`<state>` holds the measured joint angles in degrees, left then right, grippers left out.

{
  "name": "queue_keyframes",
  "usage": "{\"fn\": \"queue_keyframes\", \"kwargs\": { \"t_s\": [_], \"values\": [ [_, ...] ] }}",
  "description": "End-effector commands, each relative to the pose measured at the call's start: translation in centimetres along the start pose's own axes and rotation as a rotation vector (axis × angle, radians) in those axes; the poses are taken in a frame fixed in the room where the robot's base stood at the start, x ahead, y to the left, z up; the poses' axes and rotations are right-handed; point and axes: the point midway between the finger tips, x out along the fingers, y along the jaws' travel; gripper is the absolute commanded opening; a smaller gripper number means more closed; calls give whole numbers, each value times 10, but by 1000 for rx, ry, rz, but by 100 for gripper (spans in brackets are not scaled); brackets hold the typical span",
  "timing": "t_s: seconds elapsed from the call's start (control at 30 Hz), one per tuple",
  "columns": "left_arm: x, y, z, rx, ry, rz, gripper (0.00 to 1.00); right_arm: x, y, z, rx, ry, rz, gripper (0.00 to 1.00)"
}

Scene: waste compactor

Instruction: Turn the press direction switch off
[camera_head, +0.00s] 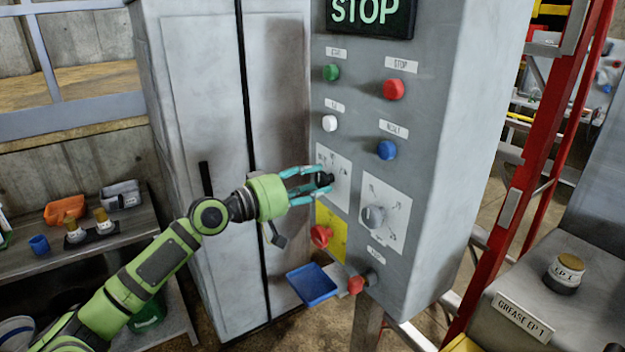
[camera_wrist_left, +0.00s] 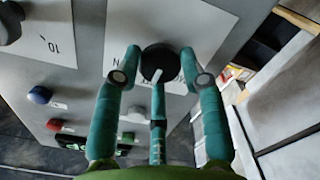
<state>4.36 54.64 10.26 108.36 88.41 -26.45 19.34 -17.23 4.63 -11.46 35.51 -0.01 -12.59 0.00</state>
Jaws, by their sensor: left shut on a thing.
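The switch under my left gripper is a black rotary knob (camera_head: 322,180) on a white plate, on the front of the grey control panel. In the left wrist view the round black knob (camera_wrist_left: 156,62) shows a white pointer line and partly covers the plate's lettering. My left gripper (camera_head: 322,184) comes in from the left with its teal fingers around the knob. In the left wrist view the gripper (camera_wrist_left: 160,82) has two fingers on either side of the knob and one below it. It is shut on the knob. My right gripper is not in view.
A second grey rotary knob (camera_head: 372,217) is to the right. Green (camera_head: 331,72), red (camera_head: 393,89), white (camera_head: 329,123) and blue (camera_head: 387,150) buttons are above. A red switch (camera_head: 321,236) on a yellow plate and a red knob (camera_head: 356,285) are below. A display (camera_head: 366,12) reads STOP.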

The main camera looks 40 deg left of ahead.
Motion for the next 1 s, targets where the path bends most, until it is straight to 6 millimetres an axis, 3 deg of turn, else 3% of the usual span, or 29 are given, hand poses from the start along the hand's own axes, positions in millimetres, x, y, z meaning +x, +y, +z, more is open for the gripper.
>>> {"fn": "queue_keyframes", "kwargs": {
  "t_s": [0.03,0.67,0.7,0.73,1.0],
  "values": [
    [-1,4,-10,-10,24,8,8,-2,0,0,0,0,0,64],
    [-1,4,-10,-57,22,8,8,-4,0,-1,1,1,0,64],
    [-1,4,-10,-56,22,8,53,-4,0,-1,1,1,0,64],
    [-1,3,-9,-56,22,8,64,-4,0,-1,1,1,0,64],
    [-1,2,-5,-59,13,4,64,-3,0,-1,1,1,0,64]
  ]
}}
